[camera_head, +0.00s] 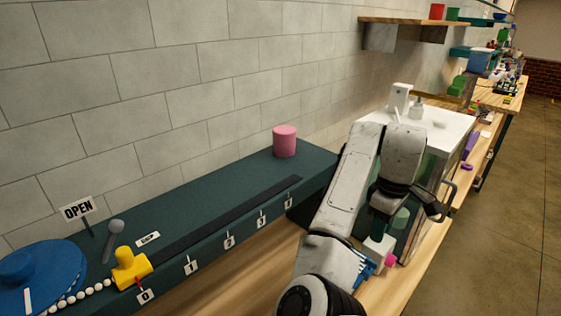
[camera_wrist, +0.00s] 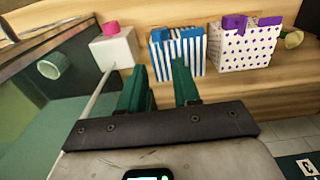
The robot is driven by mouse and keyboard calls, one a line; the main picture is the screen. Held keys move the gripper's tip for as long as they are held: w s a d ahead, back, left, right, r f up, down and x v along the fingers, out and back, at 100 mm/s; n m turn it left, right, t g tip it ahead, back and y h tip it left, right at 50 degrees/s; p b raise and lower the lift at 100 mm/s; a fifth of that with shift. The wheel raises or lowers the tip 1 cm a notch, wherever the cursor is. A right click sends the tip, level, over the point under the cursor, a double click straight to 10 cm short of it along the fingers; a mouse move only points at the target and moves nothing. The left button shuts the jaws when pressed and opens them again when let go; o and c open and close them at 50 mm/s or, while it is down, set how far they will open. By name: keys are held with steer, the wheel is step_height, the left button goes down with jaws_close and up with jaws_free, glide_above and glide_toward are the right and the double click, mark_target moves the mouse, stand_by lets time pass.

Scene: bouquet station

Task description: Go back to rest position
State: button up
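My gripper (camera_wrist: 160,80) shows in the wrist view as two dark green fingers standing apart, with nothing between them. Past the fingertips is a blue-and-white striped box (camera_wrist: 178,58). To its left is a white block (camera_wrist: 113,52) with a pink piece (camera_wrist: 111,28) on top, and to its right a white box with purple dots (camera_wrist: 245,47). In the head view my arm is bent over the bench at right of centre, and its end largely hides the fingers. The white block (camera_head: 376,252) shows partly below it.
A dark green counter (camera_head: 215,200) along the wall carries a pink cylinder (camera_head: 284,141), a yellow object (camera_head: 131,267), a blue hat-like object (camera_head: 45,275) and an OPEN sign (camera_head: 77,208). A white-topped unit (camera_head: 440,125) stands behind my arm. The floor (camera_head: 500,200) at right is clear.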

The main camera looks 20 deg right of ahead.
steer(key=s+d+f+m+h+b, duration=0.3)
steer(key=s+f+m+h, duration=0.1)
steer(key=s+f, duration=0.75)
steer(key=s+a+f+m+t+y+b, duration=0.1)
steer(key=s+a+f+y+b, duration=0.1)
steer(key=s+a+f, duration=1.3)
steer(key=s+a+y, duration=0.1)
steer(key=a, duration=0.1)
steer(key=shift+a+f+y, duration=0.4)
